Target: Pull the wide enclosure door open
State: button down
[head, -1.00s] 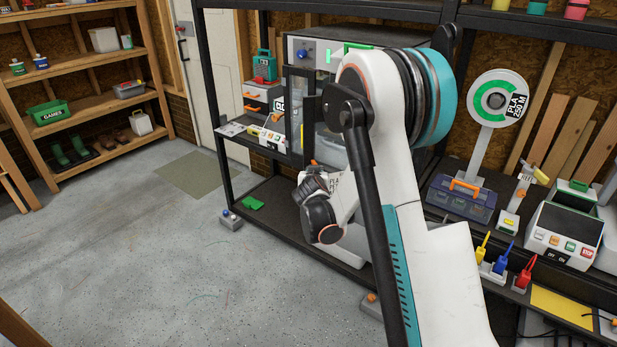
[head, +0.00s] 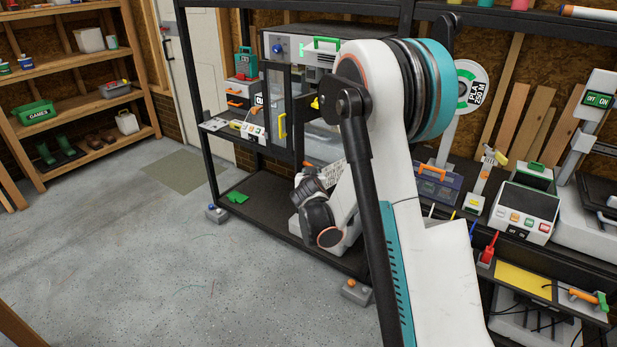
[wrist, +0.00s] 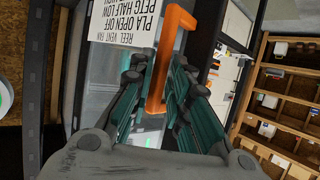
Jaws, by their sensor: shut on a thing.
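The wide enclosure door's orange handle (wrist: 160,78) stands between the two teal-sided fingers of my gripper (wrist: 163,85) in the wrist view, and the fingers are shut on it. A printed label (wrist: 124,22) about reel, vent and fan is beside the handle. The enclosure (head: 300,45) is on the rack in the head view. A dark-framed glass panel with a yellow handle (head: 282,126) shows at its left front. My arm hides much of the enclosure's front and my fingers in the head view. I cannot tell how far the wide door stands open.
Dark rack posts (head: 196,110) stand close to the enclosure. Small control boxes (head: 216,214) sit on the floor by the rack, with a green piece (head: 237,197) on its lower shelf. A printer and tools fill the right bench. The floor at left is clear.

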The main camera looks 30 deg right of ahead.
jog(key=shift+d+r, duration=0.35)
jog(key=shift+d, duration=0.15)
jog(key=c, duration=1.7)
grip_release()
jog(key=shift+d, duration=0.2)
jog(key=shift+a+f+v, duration=0.1)
jog(key=shift+f+v, duration=0.05)
jog(key=shift+v, duration=1.85)
jog(key=shift+a+f+v, duration=0.1)
jog(key=shift+v, duration=1.9)
jog(key=shift+a+f+v, duration=0.1)
jog(key=shift+f+v, duration=0.05)
jog(key=shift+v, duration=1.85)
